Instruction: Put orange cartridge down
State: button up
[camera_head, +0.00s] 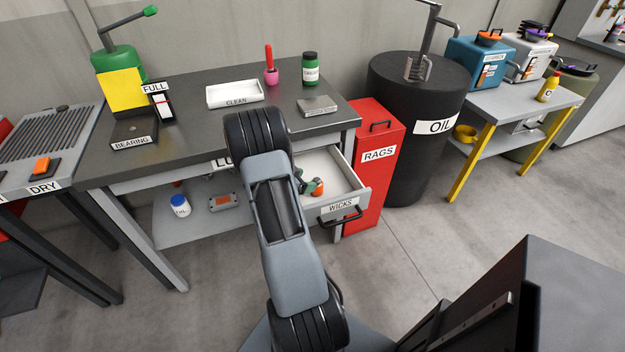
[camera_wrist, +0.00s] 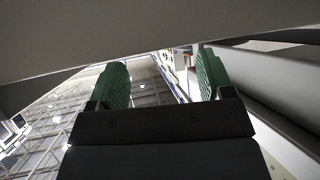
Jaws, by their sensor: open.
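My gripper (camera_head: 312,186) is low at the open drawer labelled WICKS (camera_head: 345,207), with its green fingers partly hidden behind my arm. In the wrist view its two green fingers (camera_wrist: 160,85) stand apart with nothing between them. A small orange piece (camera_head: 318,187), likely the orange cartridge, shows right beside a green fingertip inside the drawer. Whether they touch cannot be told. Another orange block (camera_head: 41,165) lies on a dark pad at the table labelled DRY. A third orange piece (camera_head: 221,201) is in a grey holder on the lower shelf.
The drawer is pulled out from the dark workbench (camera_head: 200,135), next to a red RAGS box (camera_head: 375,160). A black OIL drum (camera_head: 415,130) stands behind. A white CLEAN tray (camera_head: 235,93) sits on the bench. Floor in front of the drum is free.

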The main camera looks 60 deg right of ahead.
jog(key=w+a+r+n+t+y, duration=0.3)
jog(key=w+a+r+n+t, duration=0.2)
jog(key=w+a+r+t, duration=0.35)
jog(key=w+a+r+n+t+y, duration=0.2)
jog(key=w+a+r+n+t, duration=0.35)
jog(key=w+a, duration=0.5)
jog(key=s+a+r+n+g+y, duration=0.15)
jog(key=s+a+n+y, duration=0.3)
jog(key=a, duration=0.45)
jog(key=s+a+r+n+y, duration=0.3)
jog(key=s+a, duration=0.2)
jog(key=a, duration=0.4)
jog(key=s+a+n+g+h, duration=0.1)
jog(key=s+n+g, duration=0.3)
jog(key=s, duration=0.9)
jog(key=shift+a+f+g, duration=0.3)
jog(key=shift+a+g, duration=0.15)
jog(key=shift+a, duration=0.15)
jog(key=shift+p, duration=0.3)
